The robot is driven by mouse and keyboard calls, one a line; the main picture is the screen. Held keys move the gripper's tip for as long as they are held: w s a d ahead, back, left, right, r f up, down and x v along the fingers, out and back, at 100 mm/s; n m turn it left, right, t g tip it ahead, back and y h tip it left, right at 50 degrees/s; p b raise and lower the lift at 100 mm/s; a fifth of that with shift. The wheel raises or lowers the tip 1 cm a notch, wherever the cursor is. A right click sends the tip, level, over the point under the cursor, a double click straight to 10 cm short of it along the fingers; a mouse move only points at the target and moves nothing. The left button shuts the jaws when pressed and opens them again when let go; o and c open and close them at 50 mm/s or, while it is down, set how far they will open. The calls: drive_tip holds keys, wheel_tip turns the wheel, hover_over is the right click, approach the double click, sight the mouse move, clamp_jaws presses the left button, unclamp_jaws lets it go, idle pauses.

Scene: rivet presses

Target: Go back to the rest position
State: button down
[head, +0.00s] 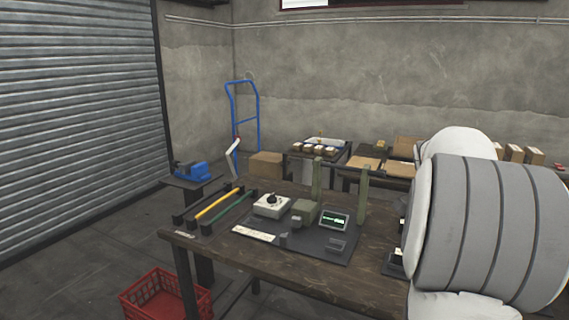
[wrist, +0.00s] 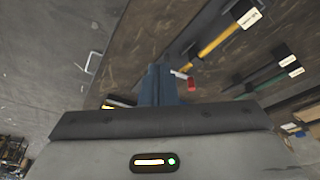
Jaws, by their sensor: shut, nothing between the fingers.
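My gripper (wrist: 160,85) shows in the wrist view as narrow blue-grey fingers, closed together with nothing visible between them. It is over or near the brown wooden surface; its height above it is hard to tell. In the head view my white and grey arm fills the right side, and my gripper is not visible there. The workbench (head: 200,243) stands in the middle of the head view. On it are a dark mat with green posts (head: 317,178), a small lit screen (head: 334,219) and a light box with a black knob (head: 271,206).
A yellow bar (head: 213,206) and a green bar (head: 233,208) lie in black holders at the bench's left. A red crate (head: 165,297) sits on the floor. A blue vise (head: 191,170) and blue hand truck (head: 242,120) stand behind. Floor by the shutter (head: 75,110) is clear.

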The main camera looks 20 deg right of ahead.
drive_tip(key=w+a+r+n+t+y+p, duration=0.2)
drive_tip(key=a+n+p, duration=0.45)
drive_tip(key=a, duration=1.25)
drive_tip(key=s+a+n+p, duration=0.1)
drive_tip(key=s+a+n, duration=0.4)
drive_tip(key=a, duration=0.3)
drive_tip(key=s+a+f+n+t+y+p, duration=0.1)
drive_tip(key=s+a+n, duration=0.3)
drive_tip(key=a+n, duration=0.3)
drive_tip(key=a, duration=0.2)
drive_tip(key=shift+s+a+f+y, duration=0.2)
drive_tip(key=shift+s+a+y, duration=0.1)
drive_tip(key=shift+s, duration=0.05)
